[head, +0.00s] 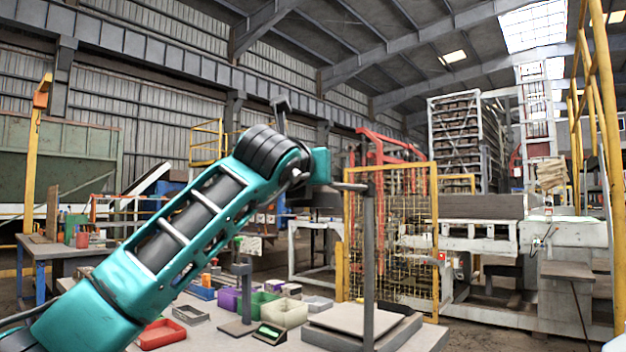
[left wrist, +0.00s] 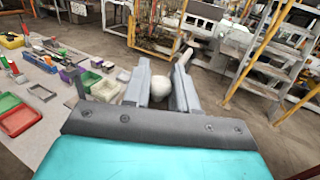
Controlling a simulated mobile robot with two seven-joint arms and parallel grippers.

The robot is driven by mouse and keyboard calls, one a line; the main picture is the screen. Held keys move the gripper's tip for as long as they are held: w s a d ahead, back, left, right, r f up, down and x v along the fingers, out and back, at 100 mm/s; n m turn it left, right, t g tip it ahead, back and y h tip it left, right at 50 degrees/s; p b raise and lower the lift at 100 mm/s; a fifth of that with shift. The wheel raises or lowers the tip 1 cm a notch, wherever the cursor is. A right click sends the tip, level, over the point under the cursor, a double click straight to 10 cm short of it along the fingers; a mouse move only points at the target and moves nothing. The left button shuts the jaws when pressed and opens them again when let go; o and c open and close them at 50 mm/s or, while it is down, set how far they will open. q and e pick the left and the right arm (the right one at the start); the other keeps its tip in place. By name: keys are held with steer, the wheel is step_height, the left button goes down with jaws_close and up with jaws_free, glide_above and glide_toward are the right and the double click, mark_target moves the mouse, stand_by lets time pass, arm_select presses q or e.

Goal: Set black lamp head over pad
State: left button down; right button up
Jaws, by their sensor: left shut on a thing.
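My left arm crosses the head view from the lower left, and its wrist hides most of my left gripper there. In the left wrist view, my left gripper (left wrist: 164,80) is shut on a pale rounded thing (left wrist: 160,88) between its fingers; whether this is part of the lamp head I cannot tell. In the head view, a dark grey post (head: 369,265) rises at the table's front, with a short bar (head: 348,187) running left towards my wrist. A black lamp head is not clearly visible. A flat grey slab (head: 345,328), perhaps the pad, lies by the post. My right gripper is not in view.
The table also holds a red tray (head: 160,335), a cream bin (head: 284,313), green and purple bins, a dark stand (head: 247,290) and a small device with a green display (head: 270,333). A yellow-framed mesh fence (head: 435,240) stands behind the table.

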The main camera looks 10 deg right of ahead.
arm_select(q)
steer(key=shift+d+f, duration=0.2)
steer(key=shift+f, duration=0.25)
steer(key=c, duration=1.1)
jaws_free()
steer(key=shift+s, duration=0.1)
steer(key=shift+o, duration=0.6)
steer(key=shift+r, duration=0.2)
steer(key=shift+a+r, duration=0.1)
